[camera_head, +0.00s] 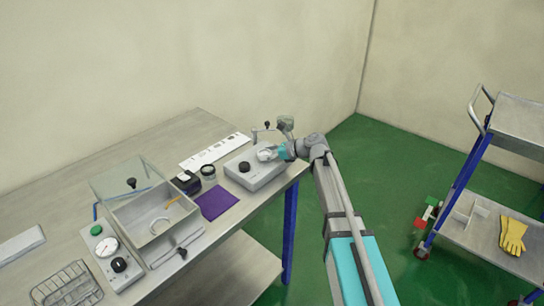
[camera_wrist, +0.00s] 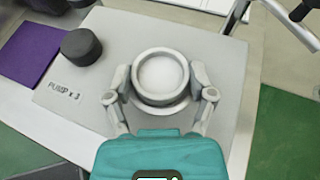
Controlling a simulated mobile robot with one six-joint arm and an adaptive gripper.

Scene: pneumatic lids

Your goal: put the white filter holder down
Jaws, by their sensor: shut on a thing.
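The white filter holder (camera_wrist: 161,80) is a round cup with a pale disc inside its rim. My gripper (camera_wrist: 160,92) is shut on it, one finger on each side, in the wrist view. The holder is over the light grey pump box (camera_wrist: 75,108), marked "PUMP x 3", which has a black knob (camera_wrist: 81,47). In the head view my gripper (camera_head: 272,154) is at the right end of the pump box (camera_head: 262,180). I cannot tell whether the holder touches the box top.
A lever stand (camera_head: 286,124) rises just behind my gripper. A purple mat (camera_head: 216,203), dark jars (camera_head: 187,182) and an open clear-lidded box (camera_head: 140,228) are to the left. A white strip (camera_head: 215,151) lies behind. The table's right edge is close; a cart (camera_head: 480,225) stands beyond.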

